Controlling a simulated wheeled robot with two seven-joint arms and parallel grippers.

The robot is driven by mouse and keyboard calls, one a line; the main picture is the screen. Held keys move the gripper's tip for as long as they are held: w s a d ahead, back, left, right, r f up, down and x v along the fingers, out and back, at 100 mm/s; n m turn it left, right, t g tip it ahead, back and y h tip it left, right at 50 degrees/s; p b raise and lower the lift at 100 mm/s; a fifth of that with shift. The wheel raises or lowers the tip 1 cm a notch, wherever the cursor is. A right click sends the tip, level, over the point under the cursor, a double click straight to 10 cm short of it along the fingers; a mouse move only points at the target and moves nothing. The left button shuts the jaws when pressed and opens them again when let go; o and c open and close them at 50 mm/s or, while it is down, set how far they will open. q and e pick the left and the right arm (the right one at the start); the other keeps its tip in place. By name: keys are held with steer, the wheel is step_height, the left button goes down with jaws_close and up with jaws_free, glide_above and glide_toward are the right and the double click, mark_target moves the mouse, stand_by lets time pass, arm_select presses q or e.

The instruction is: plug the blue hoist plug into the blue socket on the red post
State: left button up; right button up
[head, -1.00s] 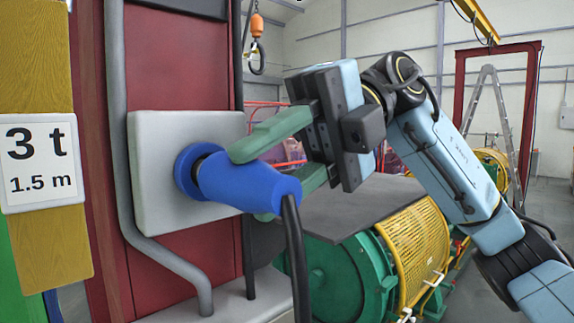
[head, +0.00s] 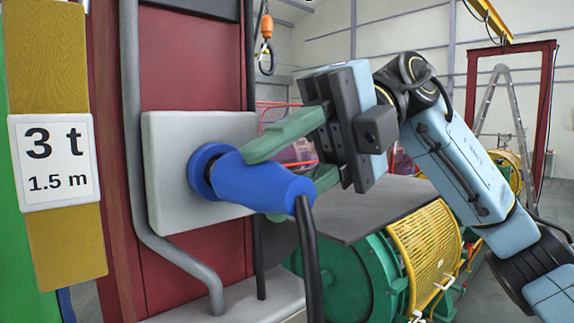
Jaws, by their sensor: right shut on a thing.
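The blue hoist plug (head: 258,186) is a thick blue body with a black cable hanging from its right end. Its left end meets the round blue socket (head: 205,172) on a pale grey plate on the red post (head: 195,75). The plug slopes a little down to the right. My right gripper (head: 270,170) comes from the right with its green fingers shut on the plug; the lower finger is partly hidden behind it. My left gripper is not in view.
A grey conduit (head: 133,140) runs down the post left of the plate. A sign reading 3 t, 1.5 m (head: 54,161) hangs on a yellow board at the left. Green machinery with a yellow mesh guard (head: 425,245) and a dark flat top (head: 370,207) stands behind my right arm.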

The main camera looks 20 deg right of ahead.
steer(key=shift+w, duration=0.25)
stand_by(0.4)
steer(key=shift+w+a, duration=0.2)
steer(key=shift+w, duration=0.1)
steer(key=shift+w+a, duration=0.15)
steer(key=shift+w, duration=0.35)
steer(key=o, duration=1.1)
steer(key=b+v, duration=0.1)
steer(key=v, duration=1.2)
steer(key=shift+w, duration=0.1)
